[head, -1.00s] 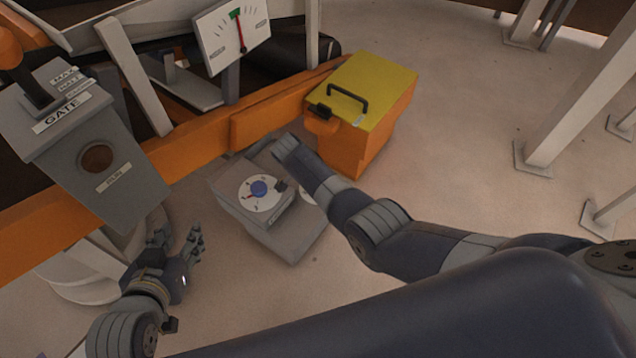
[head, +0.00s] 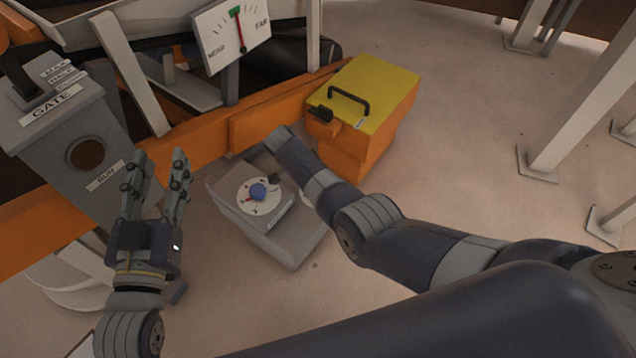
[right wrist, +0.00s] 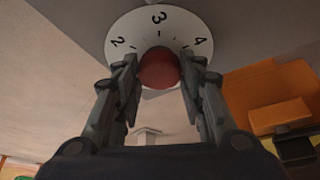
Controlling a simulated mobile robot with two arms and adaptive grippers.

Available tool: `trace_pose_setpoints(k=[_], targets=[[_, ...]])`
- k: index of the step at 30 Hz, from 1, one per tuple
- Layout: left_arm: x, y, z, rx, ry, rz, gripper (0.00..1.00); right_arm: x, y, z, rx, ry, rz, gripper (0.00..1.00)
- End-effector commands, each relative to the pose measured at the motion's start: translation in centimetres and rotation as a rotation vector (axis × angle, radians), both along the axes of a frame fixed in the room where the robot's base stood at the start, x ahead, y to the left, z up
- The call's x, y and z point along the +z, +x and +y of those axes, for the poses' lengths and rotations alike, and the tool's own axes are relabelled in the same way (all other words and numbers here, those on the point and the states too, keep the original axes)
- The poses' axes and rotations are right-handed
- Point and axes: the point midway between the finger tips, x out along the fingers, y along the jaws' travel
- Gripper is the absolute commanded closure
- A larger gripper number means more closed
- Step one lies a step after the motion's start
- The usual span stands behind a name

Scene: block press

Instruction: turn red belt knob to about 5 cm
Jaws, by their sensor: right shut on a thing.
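In the right wrist view the red belt knob (right wrist: 160,69) sits in front of a white dial (right wrist: 183,22) marked 2, 3 and 4, with 3 at the top. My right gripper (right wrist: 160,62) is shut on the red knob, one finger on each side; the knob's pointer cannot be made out. In the head view my right forearm hides the red knob and the right gripper. My left gripper (head: 160,155) is open and empty, fingers pointing up, left of that box.
A gauge (head: 215,30) with a red needle near its green mark stands at the top. An orange box with a yellow lid (head: 385,85) stands behind my right arm. The grey gate panel (head: 45,145) is at the left. Floor at the right is open between white posts.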

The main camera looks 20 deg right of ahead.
Motion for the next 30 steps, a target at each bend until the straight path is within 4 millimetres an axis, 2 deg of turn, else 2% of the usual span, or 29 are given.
trace_pose_setpoints(k=[7, 8, 9, 10, 22, 30], targets=[[0.0, 0.0, 0.0, 0.000, 0.000, 0.000, 0.60, 0.0, 0.0, -0.2, 0.000, -0.003, 0.000, 0.87], [0.0, 0.0, 0.0, 0.000, 0.000, 0.000, 0.60, 0.0, 0.0, -0.2, 0.000, -0.003, 0.000, 0.56], [0.0, 0.0, 0.0, 0.000, 0.000, 0.001, 0.60, 0.0, 0.0, -0.2, 0.000, -0.003, 0.000, 0.47], [0.0, 0.0, 0.0, 0.000, 0.000, 0.001, 0.60, 0.0, 0.0, -0.2, 0.000, -0.003, 0.000, 0.44], [-0.1, 0.0, 0.0, 0.000, 0.000, 0.002, 0.60, 0.3, 0.0, 0.1, 0.002, -0.001, -0.002, 0.44], [0.0, 0.0, 0.0, 0.000, 0.000, 0.002, 0.60, 2.9, -0.2, 1.2, 0.001, 0.001, -0.003, 0.44]])
